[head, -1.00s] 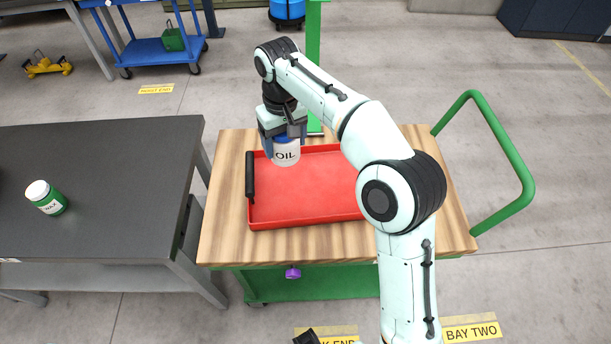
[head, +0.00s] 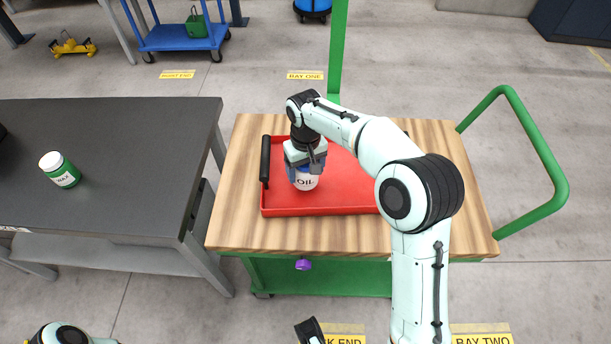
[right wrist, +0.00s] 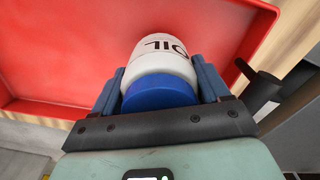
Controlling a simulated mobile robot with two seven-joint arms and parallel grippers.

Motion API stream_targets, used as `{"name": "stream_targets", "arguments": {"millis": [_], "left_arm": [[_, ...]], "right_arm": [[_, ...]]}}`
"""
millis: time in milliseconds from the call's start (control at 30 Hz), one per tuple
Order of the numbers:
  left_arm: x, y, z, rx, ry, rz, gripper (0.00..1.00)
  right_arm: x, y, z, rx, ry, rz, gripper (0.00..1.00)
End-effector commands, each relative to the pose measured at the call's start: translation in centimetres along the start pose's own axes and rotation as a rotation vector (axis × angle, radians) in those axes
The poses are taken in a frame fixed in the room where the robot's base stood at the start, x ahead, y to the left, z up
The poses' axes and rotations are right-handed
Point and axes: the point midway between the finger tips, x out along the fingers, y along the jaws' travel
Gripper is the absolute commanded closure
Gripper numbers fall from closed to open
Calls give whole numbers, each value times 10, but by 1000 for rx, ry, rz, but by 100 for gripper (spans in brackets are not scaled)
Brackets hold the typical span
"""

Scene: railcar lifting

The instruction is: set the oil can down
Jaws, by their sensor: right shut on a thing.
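The oil can (head: 305,181) is a white can marked OIL with a blue cap, which shows in the right wrist view (right wrist: 158,93). My right gripper (head: 305,166) is shut on it from above, one finger on each side near the cap. The can is upright over the left part of the red tray (head: 345,192), inside its rim. I cannot tell whether its base touches the tray floor. The tray lies on the wooden top of a green cart (head: 232,215).
The tray's black handle (head: 265,160) is close left of the can. A dark table (head: 120,150) with a green wax jar (head: 60,170) stands to the left, across a narrow gap. The cart's green push rail (head: 555,170) rises at the right. The tray floor right of the can is clear.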

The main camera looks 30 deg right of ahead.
Motion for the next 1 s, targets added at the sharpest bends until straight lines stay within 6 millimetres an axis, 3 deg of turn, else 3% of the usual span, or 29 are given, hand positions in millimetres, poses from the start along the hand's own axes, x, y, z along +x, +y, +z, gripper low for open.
{"name": "stream_targets", "arguments": {"millis": [200, 567, 600, 667, 1000], "left_arm": [[4, -1, -2, 1, 7, 2, 57], [5, -1, -3, 1, 8, 2, 57], [5, -1, -3, 1, 8, 2, 57], [5, 0, -3, 1, 8, 2, 57], [3, 0, -2, 1, 5, 2, 57]], "right_arm": [[31, 0, 1, 0, -3, 1, 67], [34, 0, 0, 0, -2, 0, 67], [34, 0, 1, 0, -3, 1, 15], [34, 0, 1, 0, -3, 1, 0], [25, 0, 0, 0, 0, 0, 0]]}}
